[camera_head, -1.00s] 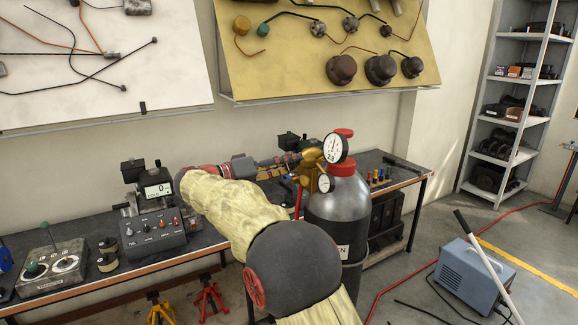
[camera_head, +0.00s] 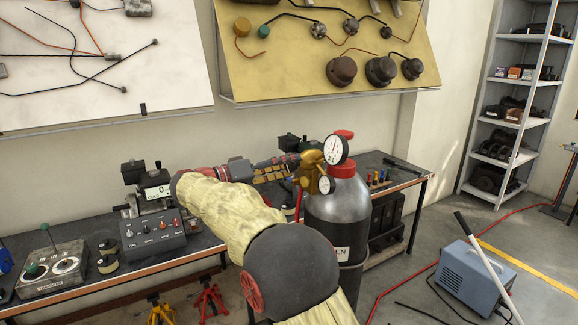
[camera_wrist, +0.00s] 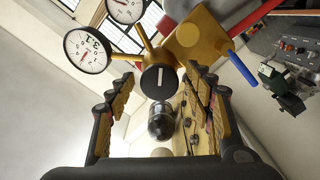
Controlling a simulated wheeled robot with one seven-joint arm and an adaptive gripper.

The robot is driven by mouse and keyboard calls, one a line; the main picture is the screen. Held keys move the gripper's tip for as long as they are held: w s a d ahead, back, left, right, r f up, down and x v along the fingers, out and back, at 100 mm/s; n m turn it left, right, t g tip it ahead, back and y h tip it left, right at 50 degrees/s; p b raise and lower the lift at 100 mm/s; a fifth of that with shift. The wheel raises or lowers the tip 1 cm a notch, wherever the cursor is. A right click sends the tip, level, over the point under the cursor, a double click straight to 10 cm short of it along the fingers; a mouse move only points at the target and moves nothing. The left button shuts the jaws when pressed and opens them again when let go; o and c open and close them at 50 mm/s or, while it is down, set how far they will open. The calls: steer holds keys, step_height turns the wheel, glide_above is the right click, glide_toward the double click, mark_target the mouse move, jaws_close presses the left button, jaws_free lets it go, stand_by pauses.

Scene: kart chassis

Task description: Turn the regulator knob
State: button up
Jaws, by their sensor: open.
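The regulator's brass body (camera_head: 312,172) sits on top of a grey gas cylinder (camera_head: 335,208) with a red cap, with two round white gauges (camera_head: 335,150) on it. In the wrist view the black regulator knob (camera_wrist: 159,79) with a white line faces me, the line about upright. My gripper (camera_wrist: 160,84) is open, one finger on each side of the knob's line of view, with gaps on both sides. In the head view my gripper (camera_head: 278,170) points right, just left of the regulator; the knob cannot be made out there.
The workbench (camera_head: 205,240) behind my arm holds a control box (camera_head: 153,236) and a scale display. A blue-grey machine (camera_head: 475,280) stands on the floor at right.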

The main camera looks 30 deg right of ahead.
steer(key=a, duration=1.1)
steer(key=shift+s, duration=0.15)
